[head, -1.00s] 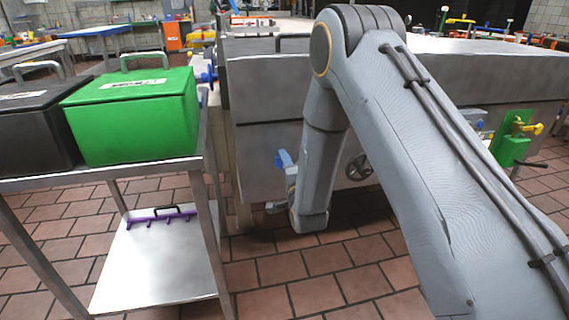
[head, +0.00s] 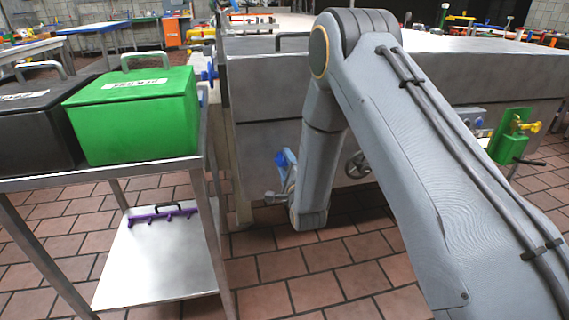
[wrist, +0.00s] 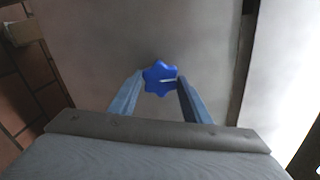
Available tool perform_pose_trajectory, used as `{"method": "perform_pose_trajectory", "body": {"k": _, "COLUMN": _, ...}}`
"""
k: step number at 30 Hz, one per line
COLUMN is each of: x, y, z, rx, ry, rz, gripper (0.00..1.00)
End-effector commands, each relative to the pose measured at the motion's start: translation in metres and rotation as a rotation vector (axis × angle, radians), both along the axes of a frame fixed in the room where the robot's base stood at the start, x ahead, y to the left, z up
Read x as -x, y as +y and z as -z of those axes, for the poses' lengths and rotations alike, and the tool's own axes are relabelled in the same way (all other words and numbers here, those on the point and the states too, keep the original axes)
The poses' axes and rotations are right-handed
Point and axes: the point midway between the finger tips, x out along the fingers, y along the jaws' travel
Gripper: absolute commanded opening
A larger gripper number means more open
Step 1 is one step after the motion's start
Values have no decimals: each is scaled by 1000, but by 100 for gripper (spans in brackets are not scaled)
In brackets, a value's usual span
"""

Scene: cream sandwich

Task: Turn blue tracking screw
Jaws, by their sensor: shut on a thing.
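A steel cart (head: 212,190) stands at the left with a green box (head: 135,120) and a black box (head: 35,125) on top. A purple rack (head: 160,216) lies on its lower shelf. A handwheel (head: 358,165) and a green bracket (head: 510,140) are on the machine. Tiled floor is clear in front.

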Motion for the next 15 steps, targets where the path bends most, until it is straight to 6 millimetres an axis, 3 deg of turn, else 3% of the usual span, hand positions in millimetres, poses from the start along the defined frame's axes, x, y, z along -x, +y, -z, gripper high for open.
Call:
{"method": "perform_pose_trajectory", "body": {"k": 5, "x": 0, "y": 0, "z": 1, "rx": 1, "ry": 1, "rz": 1, "gripper": 22}}
{"method": "perform_pose_trajectory", "body": {"k": 6, "x": 0, "y": 0, "z": 1, "rx": 1, "ry": 1, "rz": 1, "gripper": 46}}
{"method": "perform_pose_trajectory", "body": {"k": 9, "x": 0, "y": 0, "z": 1, "rx": 1, "ry": 1, "rz": 1, "gripper": 62}}
{"method": "perform_pose_trajectory", "body": {"k": 15, "x": 0, "y": 0, "z": 0, "rx": 2, "ry": 0, "rz": 0, "gripper": 63}}
